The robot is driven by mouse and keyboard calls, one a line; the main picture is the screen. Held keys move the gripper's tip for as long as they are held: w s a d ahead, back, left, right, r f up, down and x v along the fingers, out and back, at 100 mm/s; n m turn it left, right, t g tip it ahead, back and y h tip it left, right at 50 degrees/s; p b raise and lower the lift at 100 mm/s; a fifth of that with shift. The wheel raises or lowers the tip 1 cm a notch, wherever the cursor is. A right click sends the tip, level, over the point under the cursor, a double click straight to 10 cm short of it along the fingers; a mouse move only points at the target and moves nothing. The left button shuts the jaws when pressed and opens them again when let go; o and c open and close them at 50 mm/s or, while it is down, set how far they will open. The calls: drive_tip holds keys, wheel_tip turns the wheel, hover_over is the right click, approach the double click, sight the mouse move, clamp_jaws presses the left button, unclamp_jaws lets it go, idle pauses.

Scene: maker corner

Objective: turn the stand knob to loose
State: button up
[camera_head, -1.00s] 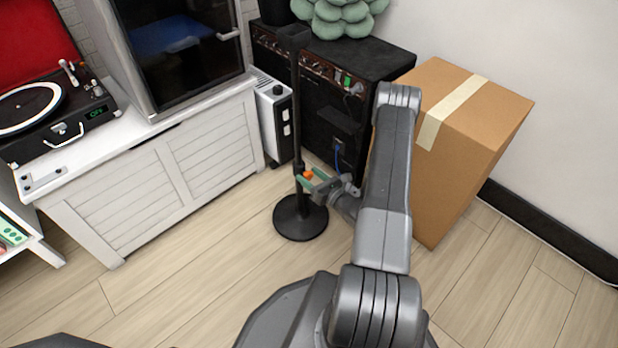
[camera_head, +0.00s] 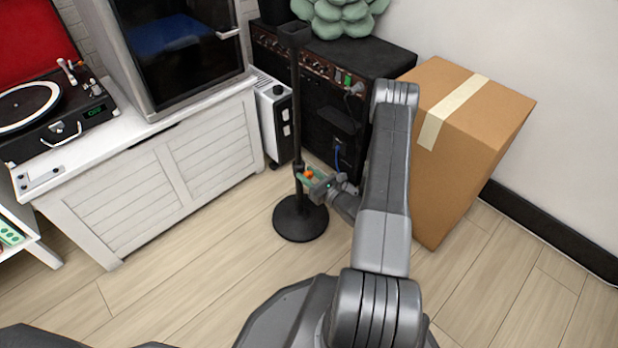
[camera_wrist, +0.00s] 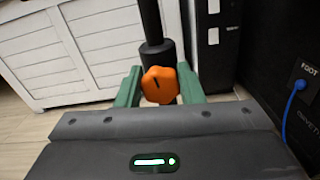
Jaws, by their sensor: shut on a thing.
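The stand (camera_head: 300,218) is a black pole on a round black base on the floor, in front of the amplifier. The knob also shows small in the head view (camera_head: 309,174). My gripper (camera_wrist: 160,90) has its green fingers on either side of the knob and is shut on it. The gripper also shows in the head view (camera_head: 308,177), reaching from the right. The far side of the knob is hidden.
A black amplifier (camera_head: 318,115) with a blue cable (camera_wrist: 293,98) stands behind. A cardboard box (camera_head: 465,150) is close to the right of my arm. A white heater (camera_head: 274,120) and a white cabinet (camera_head: 150,185) are to the left. The front floor (camera_head: 190,280) is clear.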

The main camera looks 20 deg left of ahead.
drive_tip(key=shift+n+b, duration=0.65)
drive_tip(key=shift+n, duration=0.75)
drive_tip(key=o, duration=1)
drive_tip(key=shift+s, duration=0.1)
drive_tip(key=p+v, duration=0.3)
drive_tip(key=v, duration=1)
drive_tip(key=shift+d+p, duration=0.3)
drive_tip(key=shift+d, duration=0.05)
drive_tip(key=shift+s, duration=0.1)
